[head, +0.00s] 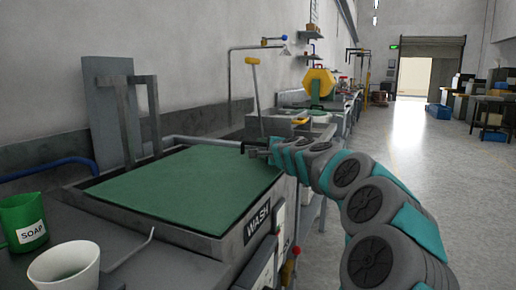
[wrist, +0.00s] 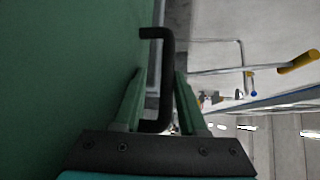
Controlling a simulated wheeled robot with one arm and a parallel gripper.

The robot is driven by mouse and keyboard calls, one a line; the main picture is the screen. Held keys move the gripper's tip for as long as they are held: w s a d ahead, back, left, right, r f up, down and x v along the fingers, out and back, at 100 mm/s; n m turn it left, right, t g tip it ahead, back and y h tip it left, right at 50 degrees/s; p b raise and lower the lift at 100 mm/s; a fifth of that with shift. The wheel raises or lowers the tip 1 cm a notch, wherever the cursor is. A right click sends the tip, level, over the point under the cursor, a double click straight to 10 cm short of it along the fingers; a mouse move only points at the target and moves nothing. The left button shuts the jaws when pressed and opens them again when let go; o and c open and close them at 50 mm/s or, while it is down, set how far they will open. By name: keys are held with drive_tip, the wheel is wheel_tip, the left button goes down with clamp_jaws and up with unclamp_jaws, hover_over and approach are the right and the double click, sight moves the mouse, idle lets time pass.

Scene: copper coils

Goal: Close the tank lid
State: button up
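The wash tank (head: 236,247) is a grey box marked WASH. Its green lid (head: 185,185) lies flat or nearly flat across the top; I cannot tell whether it is fully seated. In the wrist view, the lid (wrist: 65,80) fills the left side. My gripper (head: 252,151) is at the lid's far right corner. In the wrist view, the black bent handle (wrist: 166,85) runs between the two fingers of my gripper (wrist: 159,74). The fingers stand apart, with visible gaps beside the handle.
A green SOAP mug (head: 24,222) and a white cup (head: 65,266) stand at the near left. A grey upright panel (head: 112,112) and a bracket (head: 152,100) stand behind the lid. A yellow-handled lever (head: 253,85) rises beyond. Open floor (head: 440,190) lies right.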

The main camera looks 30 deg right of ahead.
drive_tip(key=v, duration=0.3)
drive_tip(key=shift+f, duration=0.1)
drive_tip(key=shift+s+r, duration=0.25)
drive_tip(key=shift+s, duration=0.2)
